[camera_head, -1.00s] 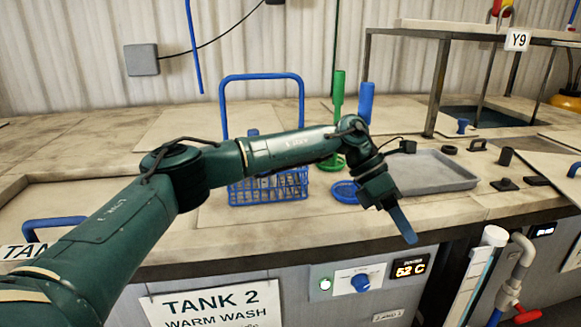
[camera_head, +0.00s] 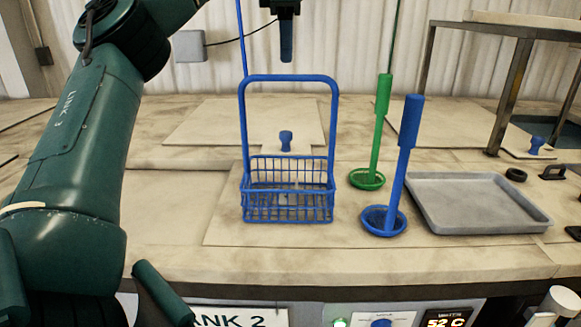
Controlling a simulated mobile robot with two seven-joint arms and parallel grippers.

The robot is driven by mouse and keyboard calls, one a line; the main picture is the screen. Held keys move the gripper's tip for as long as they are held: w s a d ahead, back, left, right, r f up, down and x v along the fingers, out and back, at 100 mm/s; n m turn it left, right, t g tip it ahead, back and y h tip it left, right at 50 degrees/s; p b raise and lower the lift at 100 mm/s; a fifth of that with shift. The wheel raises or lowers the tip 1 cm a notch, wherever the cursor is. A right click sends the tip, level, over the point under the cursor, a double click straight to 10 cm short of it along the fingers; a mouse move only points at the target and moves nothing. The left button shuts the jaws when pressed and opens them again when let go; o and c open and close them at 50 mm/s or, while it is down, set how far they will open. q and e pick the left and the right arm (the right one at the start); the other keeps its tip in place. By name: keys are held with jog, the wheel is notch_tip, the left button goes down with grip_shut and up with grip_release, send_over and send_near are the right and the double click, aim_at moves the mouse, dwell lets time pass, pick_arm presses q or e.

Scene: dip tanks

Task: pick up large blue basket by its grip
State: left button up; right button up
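The large blue basket (camera_head: 288,207) is an upright wire basket standing on the pale worktop in the middle of the view. Its tall hoop handle rises to a level top bar, the grip (camera_head: 288,78). My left gripper (camera_head: 286,45) hangs at the top of the view, pointing down, with its tip above the grip in the picture. Only one blue finger shows, so I cannot tell if it is open or shut. Nothing shows held in it. How far in depth it is from the grip is unclear. My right gripper is not in view.
A green long-handled dipper (camera_head: 376,150) and a blue one (camera_head: 398,165) stand right of the basket. A grey tray (camera_head: 478,203) lies farther right. A lid with a blue knob (camera_head: 286,140) is behind the basket. A metal stand (camera_head: 510,90) stands at the right.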

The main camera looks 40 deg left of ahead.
aim_at(289, 80)
pick_arm(q)
notch_tip(289, 80, down, 8)
jog(key=w, duration=0.1)
jog(key=shift+w+a+f, duration=0.2)
jog(key=shift+a+f, duration=0.05)
jog(key=shift+a, duration=0.1)
grip_shut()
dwell(0.4)
jog(key=shift+r, duration=0.1)
dwell(0.9)
